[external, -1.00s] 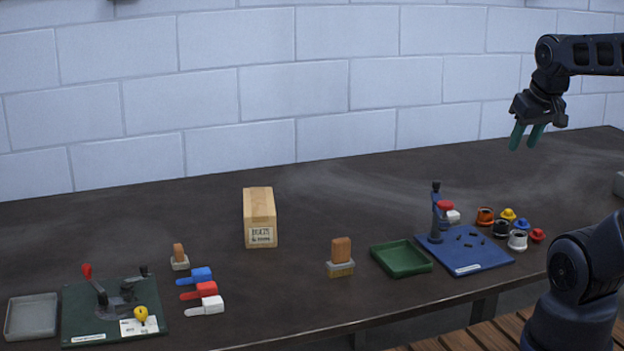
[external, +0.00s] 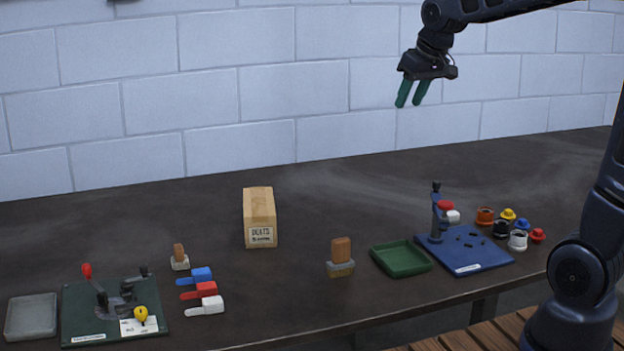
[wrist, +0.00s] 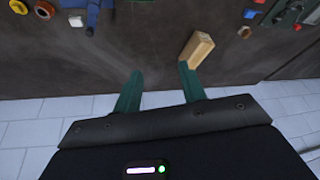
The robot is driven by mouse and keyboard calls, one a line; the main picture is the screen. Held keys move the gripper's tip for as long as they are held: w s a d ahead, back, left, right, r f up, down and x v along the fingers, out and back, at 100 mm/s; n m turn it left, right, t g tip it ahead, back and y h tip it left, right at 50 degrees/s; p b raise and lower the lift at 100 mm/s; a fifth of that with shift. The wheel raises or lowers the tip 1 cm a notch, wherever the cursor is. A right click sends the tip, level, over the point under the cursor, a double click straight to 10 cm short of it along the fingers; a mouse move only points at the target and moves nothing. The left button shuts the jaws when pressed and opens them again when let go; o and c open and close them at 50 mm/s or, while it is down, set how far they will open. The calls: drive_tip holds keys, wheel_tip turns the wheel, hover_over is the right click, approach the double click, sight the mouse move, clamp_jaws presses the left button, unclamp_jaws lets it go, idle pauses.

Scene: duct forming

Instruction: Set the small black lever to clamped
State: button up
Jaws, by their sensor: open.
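A small black lever (external: 143,271) stands on a grey fixture on the green board (external: 75,309) at the far left of the bench. A longer red-tipped lever (external: 92,277) rises from the left side of the same fixture. Another upright, black-tipped lever (external: 436,190) stands on the blue board (external: 480,258) at the right. My gripper (external: 410,98) is open and empty, high above the bench and far from the green board. Its green fingers show in the wrist view (wrist: 160,72) with nothing between them. The small black lever cannot be made out in the wrist view.
Blue, red and white handled pieces (external: 206,289) lie beside the green board. A brush (external: 341,257), a green tray (external: 402,270) and a grey tray (external: 40,316) stand near the front edge.

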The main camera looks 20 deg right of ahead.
drive_tip(key=w+a+f+n, duration=0.1)
drive_tip(key=w+a+f, duration=0.1)
drive_tip(key=w+a, duration=0.35)
drive_tip(key=w+a+f+n, duration=0.1)
drive_tip(key=w+a, duration=0.2)
drive_tip(key=a, duration=0.6)
drive_tip(key=n+g+y, duration=0.1)
drive_tip(key=n, duration=0.4)
hover_over(144, 266)
drive_tip(key=s+d, duration=0.3)
drive_tip(key=d, duration=0.1)
wheel_tip(144, 266, down, 23)
drive_tip(key=shift+y, duration=0.3)
drive_tip(key=x, duration=1)
drive_tip(key=shift+a, duration=0.25)
clamp_jaws()
